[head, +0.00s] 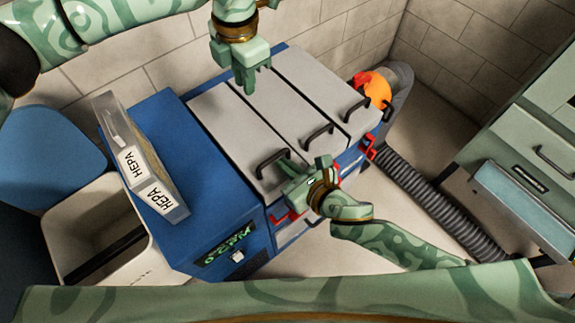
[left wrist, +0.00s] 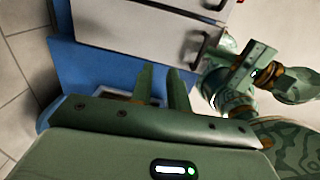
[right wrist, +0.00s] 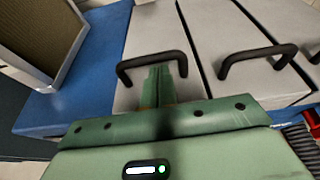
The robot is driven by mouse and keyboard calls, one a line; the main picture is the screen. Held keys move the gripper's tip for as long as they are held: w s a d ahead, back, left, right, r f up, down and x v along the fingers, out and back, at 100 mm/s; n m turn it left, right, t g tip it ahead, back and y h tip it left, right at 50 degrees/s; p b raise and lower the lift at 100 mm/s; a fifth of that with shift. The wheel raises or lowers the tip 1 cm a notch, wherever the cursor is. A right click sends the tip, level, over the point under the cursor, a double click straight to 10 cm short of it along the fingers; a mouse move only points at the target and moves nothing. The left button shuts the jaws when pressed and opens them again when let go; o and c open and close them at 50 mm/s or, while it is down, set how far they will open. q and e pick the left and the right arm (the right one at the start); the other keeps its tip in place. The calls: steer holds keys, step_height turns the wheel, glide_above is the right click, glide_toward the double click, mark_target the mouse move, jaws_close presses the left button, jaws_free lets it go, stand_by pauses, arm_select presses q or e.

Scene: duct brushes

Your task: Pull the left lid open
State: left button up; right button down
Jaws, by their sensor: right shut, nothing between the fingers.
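The left lid (head: 225,120) is a long grey panel on top of the blue machine, beside two similar lids, and looks closed. Its black handle (head: 272,160) stands at its near end and also shows in the right wrist view (right wrist: 150,56). My right gripper (head: 292,178) is shut and empty at this handle. In the right wrist view its fingertips (right wrist: 160,70) lie just inside the outline of the handle's arch; I cannot tell whether they touch it. My left gripper (head: 257,75) hangs above the far part of the lids, open and empty, its fingers (left wrist: 162,85) apart.
HEPA filter boxes (head: 160,192) stand on the blue top (head: 165,115) left of the lids. Red latches (head: 368,148) line the machine's front. A corrugated hose (head: 440,200) runs to the right, towards a green cabinet (head: 520,180). A white bin (head: 60,222) stands at left.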

arm_select(q)
steer(key=shift+o, duration=1)
steer(key=shift+r, duration=0.1)
